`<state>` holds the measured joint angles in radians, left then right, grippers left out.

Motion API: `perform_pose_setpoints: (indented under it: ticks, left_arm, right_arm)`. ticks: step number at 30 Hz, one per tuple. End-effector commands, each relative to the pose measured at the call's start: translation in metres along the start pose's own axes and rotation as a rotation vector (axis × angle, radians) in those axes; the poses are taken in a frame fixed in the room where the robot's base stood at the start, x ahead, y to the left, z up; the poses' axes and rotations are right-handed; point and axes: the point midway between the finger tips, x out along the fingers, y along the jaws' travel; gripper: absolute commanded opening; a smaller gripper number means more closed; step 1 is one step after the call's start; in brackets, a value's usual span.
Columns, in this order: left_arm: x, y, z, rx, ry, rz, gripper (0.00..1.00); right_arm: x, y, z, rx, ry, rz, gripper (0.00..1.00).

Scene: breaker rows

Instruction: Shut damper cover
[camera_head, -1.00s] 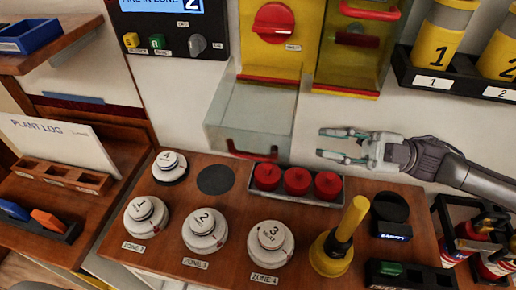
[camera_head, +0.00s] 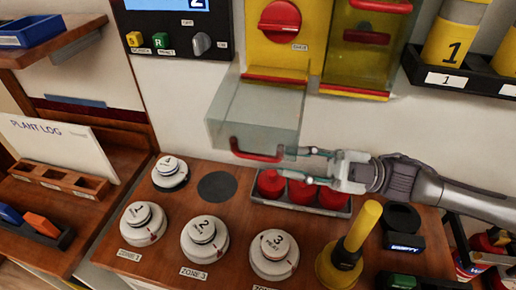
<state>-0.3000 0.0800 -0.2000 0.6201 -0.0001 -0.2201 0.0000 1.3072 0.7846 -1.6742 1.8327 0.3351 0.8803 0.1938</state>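A clear cover (camera_head: 255,106) with a red bar handle (camera_head: 256,155) sticks out below the yellow panel (camera_head: 284,53) with a red rotary knob (camera_head: 280,21). The cover is swung down and open, leaving the knob exposed. My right gripper (camera_head: 286,161) comes in from the right, its fingers apart, with its tips close to the right end of the handle. I cannot tell whether they touch it. Nothing shows between the fingers. My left gripper is not in view.
Red caps (camera_head: 304,192) in a tray sit just under my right gripper. A yellow plunger-like handle (camera_head: 357,232) stands upright to the right. White zone knobs (camera_head: 205,238) stand in front. A second yellow box (camera_head: 365,50) with a closed clear front is beside the panel.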

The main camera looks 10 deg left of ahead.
Motion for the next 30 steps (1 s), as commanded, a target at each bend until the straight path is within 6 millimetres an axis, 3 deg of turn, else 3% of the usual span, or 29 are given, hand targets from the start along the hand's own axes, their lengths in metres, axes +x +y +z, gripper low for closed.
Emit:
perform_pose_setpoints:
  ticks: [6, 12, 22, 27, 30]
  left_arm:
    - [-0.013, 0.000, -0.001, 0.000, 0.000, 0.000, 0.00]
    - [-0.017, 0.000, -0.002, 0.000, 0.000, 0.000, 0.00]
    - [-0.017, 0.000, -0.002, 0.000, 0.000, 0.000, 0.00]
    - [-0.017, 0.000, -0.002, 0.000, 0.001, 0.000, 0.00]
    - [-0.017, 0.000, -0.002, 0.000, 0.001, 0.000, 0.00]
  right_arm:
    - [0.043, 0.001, -0.002, 0.001, 0.003, -0.003, 0.23]
    - [0.062, 0.000, -0.001, 0.000, -0.001, 0.000, 0.23]
    - [0.065, -0.001, 0.000, 0.000, -0.001, 0.000, 0.23]
    - [0.065, -0.001, 0.000, 0.000, -0.001, 0.001, 0.00]
    - [0.065, -0.001, 0.000, 0.000, -0.001, 0.001, 0.00]
